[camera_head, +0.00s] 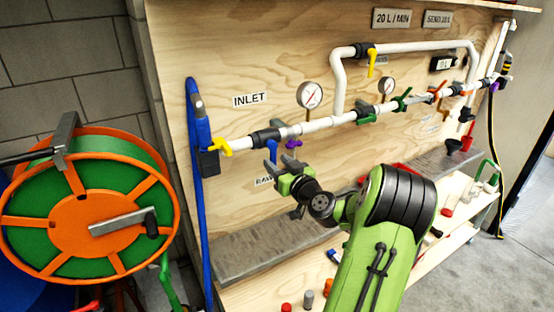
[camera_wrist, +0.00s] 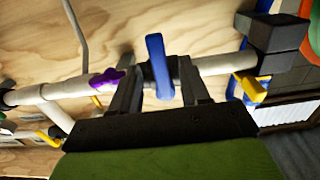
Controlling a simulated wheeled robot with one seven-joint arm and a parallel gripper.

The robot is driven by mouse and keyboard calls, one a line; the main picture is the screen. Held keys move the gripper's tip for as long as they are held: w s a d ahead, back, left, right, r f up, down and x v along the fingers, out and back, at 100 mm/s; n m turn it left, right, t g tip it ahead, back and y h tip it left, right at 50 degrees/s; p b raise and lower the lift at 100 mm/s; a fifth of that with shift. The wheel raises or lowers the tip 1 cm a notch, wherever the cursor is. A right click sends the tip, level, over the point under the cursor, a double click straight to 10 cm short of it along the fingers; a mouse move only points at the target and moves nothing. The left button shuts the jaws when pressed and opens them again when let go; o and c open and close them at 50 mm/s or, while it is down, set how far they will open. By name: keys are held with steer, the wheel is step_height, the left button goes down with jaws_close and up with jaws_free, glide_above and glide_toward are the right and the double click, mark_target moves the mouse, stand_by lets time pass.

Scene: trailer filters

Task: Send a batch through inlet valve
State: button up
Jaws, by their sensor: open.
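The INLET sign (camera_head: 250,99) is on the plywood board above the left part of a white pipe. Below it the pipe carries a yellow handle (camera_head: 222,147) at the left end, a blue lever handle (camera_head: 272,151) and a small purple handle (camera_head: 293,144). My gripper (camera_head: 284,170) is open in front of the pipe at the blue handle. In the wrist view, the blue handle (camera_wrist: 160,65) shows between my two open fingers (camera_wrist: 160,88); contact cannot be told. The purple handle (camera_wrist: 108,79) is outside the left finger, and the yellow handle (camera_wrist: 250,88) is to the right.
A gauge (camera_head: 310,94) and several coloured valves sit further right along the pipe. A SEND 20 L sign (camera_head: 437,19) is at the top right. A hose reel (camera_head: 85,215) stands at the left. A shelf (camera_head: 250,250) runs below the board.

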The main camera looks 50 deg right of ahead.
steer(key=shift+w+d, duration=0.15)
steer(key=shift+w, duration=0.25)
jaws_close()
